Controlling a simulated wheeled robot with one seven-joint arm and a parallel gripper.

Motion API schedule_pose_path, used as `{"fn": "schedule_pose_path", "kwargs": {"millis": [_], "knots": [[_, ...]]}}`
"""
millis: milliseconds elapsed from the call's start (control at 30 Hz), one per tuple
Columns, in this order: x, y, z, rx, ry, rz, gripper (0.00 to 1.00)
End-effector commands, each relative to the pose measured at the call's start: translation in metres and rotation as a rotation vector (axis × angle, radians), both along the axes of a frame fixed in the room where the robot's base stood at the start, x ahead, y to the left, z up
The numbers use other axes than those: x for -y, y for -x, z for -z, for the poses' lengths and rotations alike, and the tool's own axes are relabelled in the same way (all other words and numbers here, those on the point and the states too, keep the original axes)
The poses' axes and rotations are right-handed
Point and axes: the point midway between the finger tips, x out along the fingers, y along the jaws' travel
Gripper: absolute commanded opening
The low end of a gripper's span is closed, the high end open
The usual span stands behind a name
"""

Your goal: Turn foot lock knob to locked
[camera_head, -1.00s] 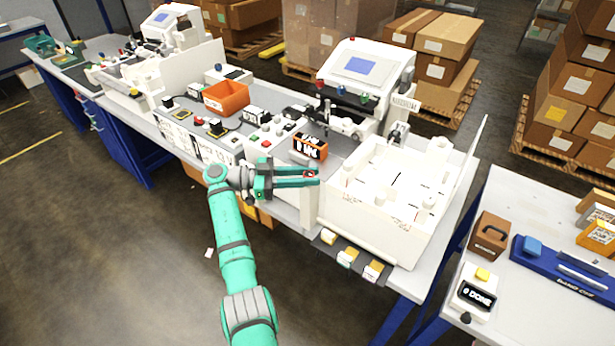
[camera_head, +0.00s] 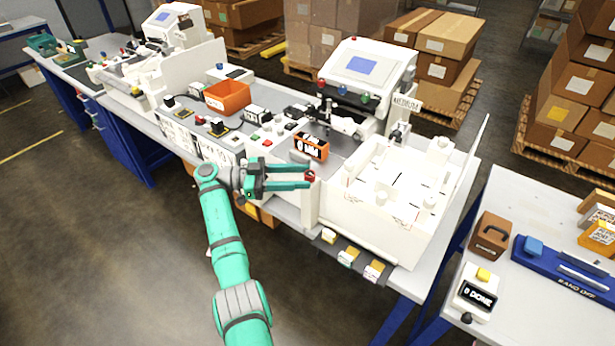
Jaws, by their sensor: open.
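A small red knob (camera_head: 310,176) sits on top of a white post at the left front corner of the white plotter bed (camera_head: 385,225). I take it for the foot lock knob, but its label and pointer are too small to read. My gripper (camera_head: 307,176) is open, with two green fingers pointing right. The fingertips lie at the knob's left side in the picture, one above and one below its level. I cannot tell whether they touch it. The gripper looks empty.
A small orange-framed display (camera_head: 311,146) stands just behind the fingers. A control box with a screen (camera_head: 362,68) stands at the back. An orange bin (camera_head: 227,96) and switch panels are on the bench to the left. Small yellow-topped blocks (camera_head: 349,257) line the front edge.

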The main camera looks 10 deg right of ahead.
Motion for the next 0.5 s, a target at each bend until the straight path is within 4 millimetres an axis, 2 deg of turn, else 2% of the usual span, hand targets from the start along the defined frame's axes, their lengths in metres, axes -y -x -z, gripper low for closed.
{"fn": "schedule_pose_path", "kwargs": {"millis": [100,233,500], "knots": [[-0.026,-0.005,-0.001,-0.002,-0.001,-0.003,0.43],[-0.049,-0.009,0.0,-0.002,0.0,-0.002,0.43],[-0.072,-0.013,0.001,-0.001,-0.002,0.001,0.43]]}}
